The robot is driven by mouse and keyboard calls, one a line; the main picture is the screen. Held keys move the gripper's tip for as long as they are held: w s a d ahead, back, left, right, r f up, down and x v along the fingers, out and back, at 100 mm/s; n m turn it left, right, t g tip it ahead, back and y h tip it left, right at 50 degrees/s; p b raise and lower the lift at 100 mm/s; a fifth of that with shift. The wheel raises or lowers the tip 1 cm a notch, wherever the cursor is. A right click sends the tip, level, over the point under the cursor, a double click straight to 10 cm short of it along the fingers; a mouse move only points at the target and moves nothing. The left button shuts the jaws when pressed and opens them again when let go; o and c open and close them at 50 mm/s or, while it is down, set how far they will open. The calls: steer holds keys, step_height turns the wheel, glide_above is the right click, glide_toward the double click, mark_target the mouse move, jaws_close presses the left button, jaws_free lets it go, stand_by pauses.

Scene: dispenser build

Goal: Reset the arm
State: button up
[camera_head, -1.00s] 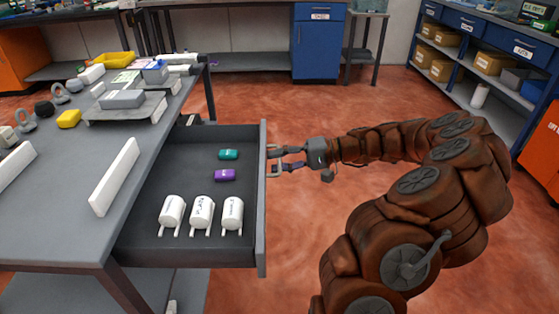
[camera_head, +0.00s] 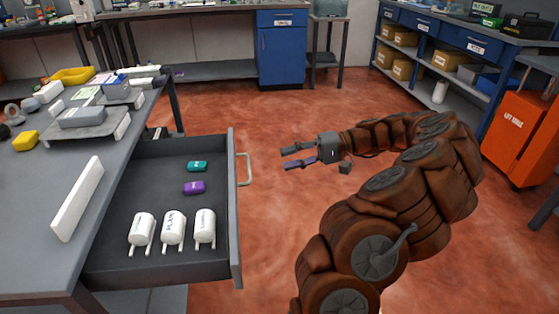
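My gripper (camera_head: 284,157) is to the right of the open drawer (camera_head: 234,200), in the air over the red floor. Its two fingers are apart with nothing between them. The drawer's handle (camera_head: 243,169) is on the drawer front, and a gap shows between it and my fingertips. My brown arm runs from the lower right up and around to the gripper, bent at the elbow.
The drawer holds a teal item (camera_head: 197,166), a purple item (camera_head: 194,187) and three white labelled canisters (camera_head: 173,229). The grey workbench (camera_head: 38,180) is at left. A blue cabinet (camera_head: 281,50) stands behind, an orange cabinet (camera_head: 516,135) at right. Open floor surrounds my arm.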

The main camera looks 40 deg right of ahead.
steer(key=shift+s+d, duration=0.2)
steer(key=shift+d, duration=0.15)
steer(key=shift+r, duration=0.1)
stand_by(0.3)
